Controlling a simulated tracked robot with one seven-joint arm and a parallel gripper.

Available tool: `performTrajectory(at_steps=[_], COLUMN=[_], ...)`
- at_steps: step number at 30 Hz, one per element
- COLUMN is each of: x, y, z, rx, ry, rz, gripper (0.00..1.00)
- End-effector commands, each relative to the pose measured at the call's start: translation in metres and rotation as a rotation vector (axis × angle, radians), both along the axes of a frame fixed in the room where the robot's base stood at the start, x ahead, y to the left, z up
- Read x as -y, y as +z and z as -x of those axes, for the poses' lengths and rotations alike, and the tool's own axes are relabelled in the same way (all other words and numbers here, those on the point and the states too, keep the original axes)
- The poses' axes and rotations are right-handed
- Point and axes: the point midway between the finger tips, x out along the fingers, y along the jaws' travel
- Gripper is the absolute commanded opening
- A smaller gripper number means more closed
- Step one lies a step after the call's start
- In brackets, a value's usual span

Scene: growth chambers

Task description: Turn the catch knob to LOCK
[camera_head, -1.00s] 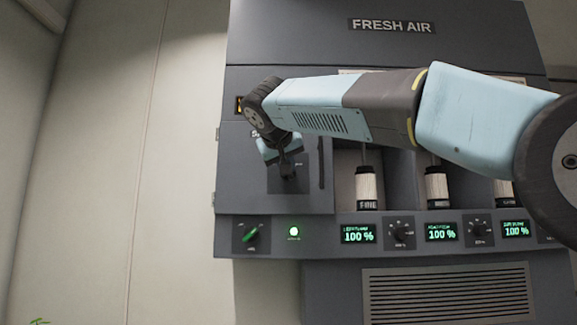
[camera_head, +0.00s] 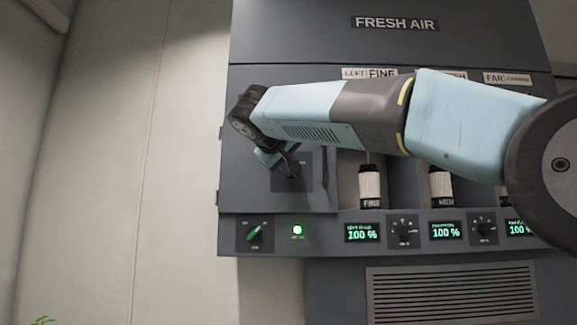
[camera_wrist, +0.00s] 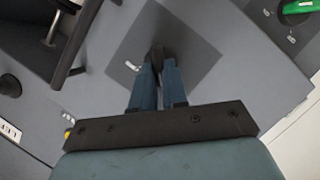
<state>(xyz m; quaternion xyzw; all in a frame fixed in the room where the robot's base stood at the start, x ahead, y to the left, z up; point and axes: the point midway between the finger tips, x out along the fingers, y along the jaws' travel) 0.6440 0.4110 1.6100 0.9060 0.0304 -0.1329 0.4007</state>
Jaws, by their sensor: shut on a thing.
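The catch knob (camera_wrist: 156,53) is a small dark knob on a dark square plate (camera_head: 305,182) on the grey door panel at the cabinet's left. My gripper (camera_head: 291,172) is at the knob, its fingers shut on it. In the wrist view my gripper's two blue fingers (camera_wrist: 157,72) meet around the knob, which they mostly cover. A small white marking (camera_wrist: 132,66) shows on the plate beside the knob, too small to read. Which way the knob points cannot be told.
A dark upright door handle (camera_head: 325,160) stands right of the plate. Below are a green-pointer knob (camera_head: 254,236), a lit green lamp (camera_head: 297,230) and displays reading 100 % (camera_head: 362,232). Labelled canisters (camera_head: 370,187) stand in bays to the right. The wall at left is bare.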

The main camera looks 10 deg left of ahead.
Motion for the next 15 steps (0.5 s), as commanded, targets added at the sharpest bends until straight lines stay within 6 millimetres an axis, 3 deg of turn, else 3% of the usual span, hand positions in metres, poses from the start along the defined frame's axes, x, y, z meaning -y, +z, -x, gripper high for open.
performTrajectory(at_steps=[5,6,13,15], x=[-0.0007,-0.0008,-0.0001,0.0002], y=[-0.0047,-0.0048,-0.0027,-0.0020], z=[-0.0019,-0.0018,-0.0016,-0.0017], rx=[-0.009,-0.009,-0.005,-0.003], ry=[-0.002,-0.002,-0.002,-0.003], rz=[0.005,0.005,0.002,0.002], gripper=[0.00,0.16,0.38,0.39])
